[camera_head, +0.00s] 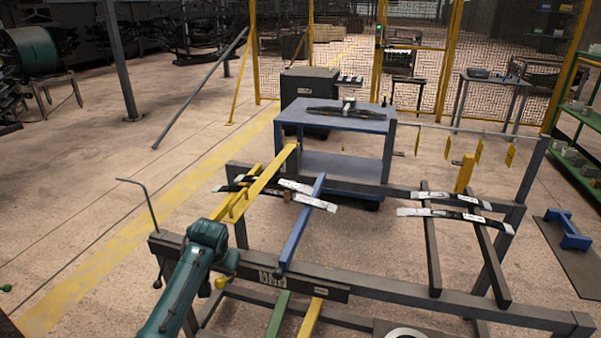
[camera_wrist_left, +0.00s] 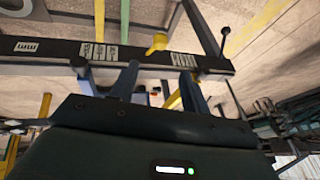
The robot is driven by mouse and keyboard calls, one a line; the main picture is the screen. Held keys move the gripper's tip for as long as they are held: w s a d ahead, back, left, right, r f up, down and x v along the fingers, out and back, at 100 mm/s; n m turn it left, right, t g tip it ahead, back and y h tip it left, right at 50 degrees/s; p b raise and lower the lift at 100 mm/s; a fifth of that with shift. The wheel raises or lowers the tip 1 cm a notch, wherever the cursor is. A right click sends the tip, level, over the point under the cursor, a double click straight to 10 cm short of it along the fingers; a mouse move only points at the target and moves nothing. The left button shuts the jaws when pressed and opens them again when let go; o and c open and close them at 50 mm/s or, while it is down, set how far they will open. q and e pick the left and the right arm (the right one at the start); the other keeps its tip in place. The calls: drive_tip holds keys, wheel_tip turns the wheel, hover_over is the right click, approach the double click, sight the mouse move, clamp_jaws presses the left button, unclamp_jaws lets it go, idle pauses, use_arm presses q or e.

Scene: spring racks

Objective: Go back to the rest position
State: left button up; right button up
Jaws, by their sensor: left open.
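My left arm (camera_head: 185,285) comes in from the lower left in the head view, close to the front rail of the spring rack (camera_head: 365,287). Its fingers are hard to make out there. In the left wrist view my left gripper (camera_wrist_left: 158,82) shows two spread fingers with nothing seen between them, close to a dark rail (camera_wrist_left: 60,50) with white labels. Dark leaf springs with pale ends lie across the rack: one pair at left (camera_head: 308,197), another pair at right (camera_head: 455,215). The left arm is apart from both pairs. My right gripper is not in view.
A blue-grey table (camera_head: 345,120) with a dark spring part on top stands behind the rack. A yellow bar (camera_head: 262,180) and a blue bar (camera_head: 302,222) cross the rack near the arm. A thin post (camera_head: 145,200) rises at its left. Open floor (camera_head: 110,215) lies left.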

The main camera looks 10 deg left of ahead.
use_arm(q)
drive_tip(key=s+d+f+m+t+h, duration=0.2)
drive_tip(key=s+d+f+t, duration=0.1)
drive_tip(key=s+d+f, duration=0.65)
drive_tip(key=s+d+t+h, duration=0.1)
drive_tip(key=s+d+h, duration=0.1)
drive_tip(key=s, duration=0.6)
drive_tip(key=s+d+t+h, duration=0.1)
drive_tip(key=s+d+h, duration=0.1)
drive_tip(key=s+d, duration=0.3)
drive_tip(key=s, duration=0.4)
drive_tip(key=shift+s+d+t, duration=0.15)
drive_tip(key=shift+d+t, duration=0.05)
drive_tip(key=shift+t, duration=0.1)
